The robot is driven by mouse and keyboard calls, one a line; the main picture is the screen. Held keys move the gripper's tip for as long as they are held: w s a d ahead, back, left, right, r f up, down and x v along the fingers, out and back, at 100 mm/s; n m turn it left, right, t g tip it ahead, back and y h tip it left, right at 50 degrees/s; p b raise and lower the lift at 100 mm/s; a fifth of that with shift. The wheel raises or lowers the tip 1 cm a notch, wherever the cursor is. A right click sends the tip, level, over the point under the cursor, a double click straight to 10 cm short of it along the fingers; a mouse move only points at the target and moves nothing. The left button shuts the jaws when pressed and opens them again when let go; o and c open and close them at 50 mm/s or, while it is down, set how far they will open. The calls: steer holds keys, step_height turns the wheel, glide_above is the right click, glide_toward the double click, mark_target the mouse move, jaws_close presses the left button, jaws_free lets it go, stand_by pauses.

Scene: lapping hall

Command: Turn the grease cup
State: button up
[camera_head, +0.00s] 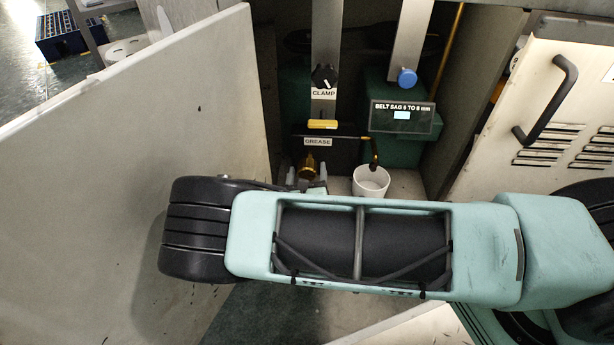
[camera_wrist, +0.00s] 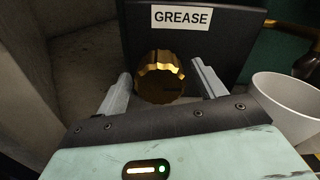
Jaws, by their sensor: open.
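The grease cup is a ribbed brass knob (camera_wrist: 160,78) below the "GREASE" label (camera_wrist: 181,17) on a dark block. In the wrist view my gripper (camera_wrist: 160,88) is open, with one grey finger on each side of the knob. Gaps show between the fingers and the knob, so it is not gripped. In the head view the brass knob (camera_head: 308,168) shows just above my arm, under the "GREASE" label (camera_head: 318,142). My gripper (camera_head: 307,178) is there partly hidden behind my arm.
A black "CLAMP" knob (camera_head: 323,76) and a blue knob (camera_head: 407,78) are above. A pale panel (camera_head: 150,130) bounds the left, and a vented door with handle (camera_head: 548,100) the right.

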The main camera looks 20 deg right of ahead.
steer(key=c, duration=1)
steer(key=shift+o, duration=0.2)
steer(key=shift+r+p, duration=0.15)
steer(key=shift+p, duration=0.5)
steer(key=shift+r+m+p, duration=0.15)
steer(key=shift+m+p, duration=0.55)
steer(key=shift+p, duration=0.35)
steer(key=m+p, duration=0.2)
steer(key=p, duration=0.2)
steer(key=m+p, duration=0.3)
steer(key=p, duration=0.1)
steer(key=shift+f+m+p, duration=0.3)
steer(key=shift+m+p, duration=0.75)
steer(key=shift+m, duration=0.15)
